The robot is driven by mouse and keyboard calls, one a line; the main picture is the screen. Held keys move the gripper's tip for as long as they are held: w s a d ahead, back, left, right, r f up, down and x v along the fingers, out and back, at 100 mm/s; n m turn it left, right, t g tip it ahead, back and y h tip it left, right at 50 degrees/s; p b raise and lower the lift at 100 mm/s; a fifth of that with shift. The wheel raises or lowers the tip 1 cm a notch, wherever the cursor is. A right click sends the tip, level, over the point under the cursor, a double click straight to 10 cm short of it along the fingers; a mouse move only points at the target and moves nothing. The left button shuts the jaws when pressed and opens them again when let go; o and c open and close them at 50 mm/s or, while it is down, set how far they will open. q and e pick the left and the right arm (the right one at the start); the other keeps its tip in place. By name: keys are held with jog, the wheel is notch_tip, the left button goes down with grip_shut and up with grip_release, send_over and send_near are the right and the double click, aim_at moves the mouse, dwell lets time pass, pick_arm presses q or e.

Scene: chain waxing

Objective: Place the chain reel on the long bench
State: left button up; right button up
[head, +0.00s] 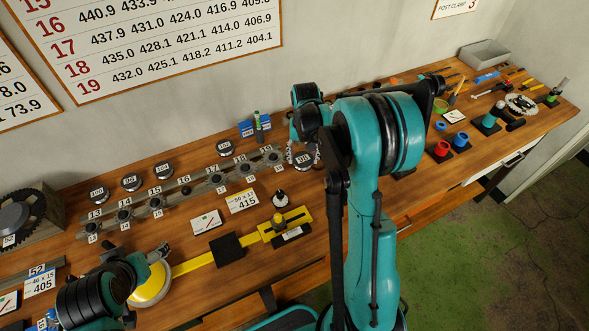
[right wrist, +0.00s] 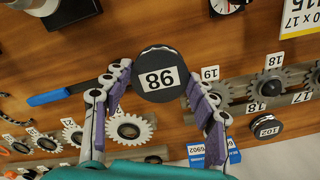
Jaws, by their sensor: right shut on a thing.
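The chain reel (right wrist: 161,72) is a dark round drum with a white label that appears to read 98. In the right wrist view it sits between the two finger pads of my right gripper (right wrist: 163,94), which is shut on it. In the head view the reel (head: 304,161) shows under my right gripper (head: 303,153), over the back part of the long wooden bench (head: 330,228). I cannot tell whether it touches the bench top.
Similar reels (head: 163,170) stand along the back. A rail of numbered sprockets (head: 185,190) runs left of the held reel. A yellow gauge bar (head: 200,262) lies in front. A blue box (head: 255,127) stands behind. Cups and tools fill the right end.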

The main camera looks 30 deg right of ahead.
notch_tip(320, 180, down, 2)
jog(key=shift+w+f, duration=0.15)
jog(key=shift+f+b, duration=0.45)
jog(key=shift+f, duration=1.4)
jog(key=shift+f, duration=0.1)
jog(key=o, duration=1.5)
